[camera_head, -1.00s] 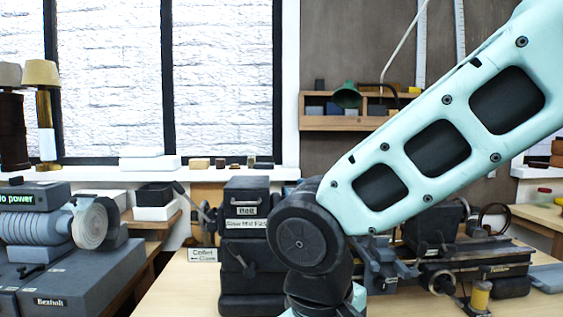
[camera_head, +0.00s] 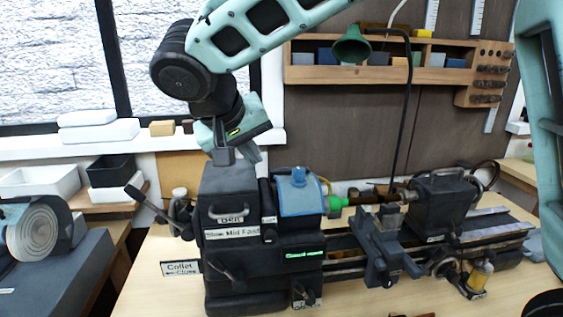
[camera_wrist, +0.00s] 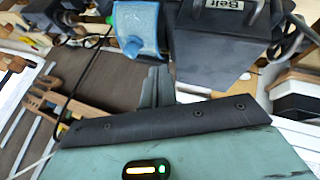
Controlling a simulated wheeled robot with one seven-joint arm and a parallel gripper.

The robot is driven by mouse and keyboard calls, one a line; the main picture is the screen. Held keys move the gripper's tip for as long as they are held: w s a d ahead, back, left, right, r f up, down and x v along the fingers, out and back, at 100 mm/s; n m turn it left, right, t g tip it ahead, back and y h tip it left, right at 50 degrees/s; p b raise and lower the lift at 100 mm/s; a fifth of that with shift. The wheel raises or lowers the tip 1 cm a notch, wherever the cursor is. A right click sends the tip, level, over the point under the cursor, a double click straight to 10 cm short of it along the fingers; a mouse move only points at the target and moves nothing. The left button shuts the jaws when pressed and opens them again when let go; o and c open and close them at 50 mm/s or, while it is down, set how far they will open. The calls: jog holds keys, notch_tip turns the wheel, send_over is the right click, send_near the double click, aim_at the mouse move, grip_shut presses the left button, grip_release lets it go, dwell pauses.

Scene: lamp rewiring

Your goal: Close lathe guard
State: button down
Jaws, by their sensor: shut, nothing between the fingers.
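The lathe (camera_head: 262,245) stands on the bench, with its dark headstock at the left and its bed running right. The blue guard (camera_head: 300,193) sits low over the chuck area, right beside the headstock; it looks lowered. The guard also shows at the top of the wrist view (camera_wrist: 137,27). A green-lit label (camera_head: 304,254) glows below it; its words are too small to read surely. My gripper (camera_head: 237,156) is shut and empty, just above and behind the headstock, left of the guard and apart from it. Its fingers show in the wrist view (camera_wrist: 156,88).
A green lamp shade (camera_head: 351,46) on a thin black stem rises behind the lathe. The tailstock (camera_head: 442,200) and carriage (camera_head: 382,245) are to the right. A lever (camera_head: 147,203) sticks out left of the headstock. A Collet sign (camera_head: 181,268) stands at front left.

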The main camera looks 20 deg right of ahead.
jog(key=p, duration=0.3)
send_near(291, 182)
jog(key=a+f, duration=0.1)
jog(key=w+a+f, duration=0.1)
jog(key=shift+w+a+f, duration=0.15)
jog(key=shift+f, duration=0.15)
jog(key=d+p, duration=0.2)
jog(key=d, duration=0.1)
jog(key=shift+w+d+f, duration=0.1)
jog(key=shift+w+f, duration=0.1)
jog(key=shift+d+f, duration=0.2)
jog(key=shift+d, duration=0.25)
jog(key=shift+d, duration=0.1)
jog(key=s+d+b, duration=0.2)
jog(key=d+b, duration=0.4)
jog(key=d, duration=0.5)
jog(key=shift+s+d+b, duration=0.15)
jog(key=shift+d+b, duration=0.15)
jog(key=shift+d, duration=0.1)
